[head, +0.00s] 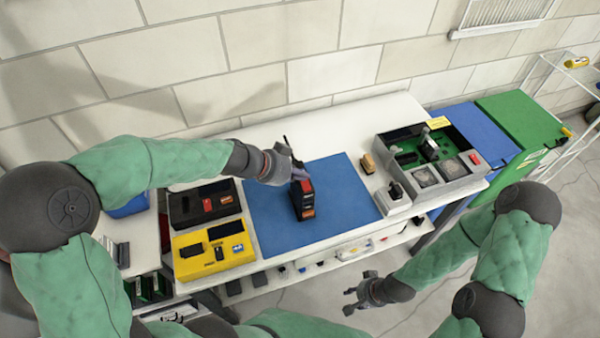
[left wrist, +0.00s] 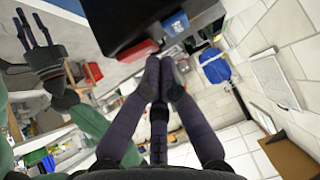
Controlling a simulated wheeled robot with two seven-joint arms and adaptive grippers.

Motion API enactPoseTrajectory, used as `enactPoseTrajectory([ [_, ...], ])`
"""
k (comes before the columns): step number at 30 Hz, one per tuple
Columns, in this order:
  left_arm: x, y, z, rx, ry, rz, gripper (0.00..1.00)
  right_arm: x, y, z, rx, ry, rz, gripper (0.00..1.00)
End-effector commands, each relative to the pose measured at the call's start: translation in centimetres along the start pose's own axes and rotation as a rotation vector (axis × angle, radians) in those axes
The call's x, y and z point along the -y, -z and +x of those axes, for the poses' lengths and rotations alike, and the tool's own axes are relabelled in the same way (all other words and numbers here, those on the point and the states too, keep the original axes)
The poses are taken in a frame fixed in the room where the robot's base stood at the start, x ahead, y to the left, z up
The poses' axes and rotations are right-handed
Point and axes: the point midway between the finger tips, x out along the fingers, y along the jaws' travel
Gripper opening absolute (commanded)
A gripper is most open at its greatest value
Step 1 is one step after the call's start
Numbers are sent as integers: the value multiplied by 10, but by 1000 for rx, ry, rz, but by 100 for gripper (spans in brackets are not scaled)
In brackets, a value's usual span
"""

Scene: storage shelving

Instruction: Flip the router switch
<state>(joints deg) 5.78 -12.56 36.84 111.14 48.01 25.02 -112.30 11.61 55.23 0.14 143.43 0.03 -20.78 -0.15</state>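The router looks to be the dark box with red-orange parts (head: 302,200) standing on the blue mat (head: 340,190). In the left wrist view a black box (left wrist: 125,18) shows at the top, with a red part (left wrist: 138,53) and a blue part (left wrist: 176,22) at its edge. My left gripper (head: 290,172) is at the box's top; its fingers (left wrist: 163,68) are drawn together with nothing seen between them, close to the red part. Whether they touch it is unclear. My right gripper (head: 360,292) is empty with fingers spread, in front of the bench.
A yellow device (head: 205,268) and a black one (head: 190,206) stand left of the mat. A grey case with green boards (head: 455,182) and a small white device (head: 392,202) stand right. A lower shelf (head: 335,252) holds small items. Walls lie behind.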

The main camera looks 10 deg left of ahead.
Motion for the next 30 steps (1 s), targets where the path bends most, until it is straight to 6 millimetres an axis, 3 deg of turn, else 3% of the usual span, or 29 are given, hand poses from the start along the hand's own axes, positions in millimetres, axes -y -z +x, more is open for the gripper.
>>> enactPoseTrajectory([
  [8, 2, -2, 3, -2, -20, -19, 0, -1, 0, 4, 0, 0, 0, 40],
  [18, 8, -11, 11, 0, -182, -181, 0, -7, 1, 20, 0, 0, 0, 40],
  [30, 7, -13, 12, 5, -223, -220, 0, -8, 1, 21, 0, 0, 0, 40],
])
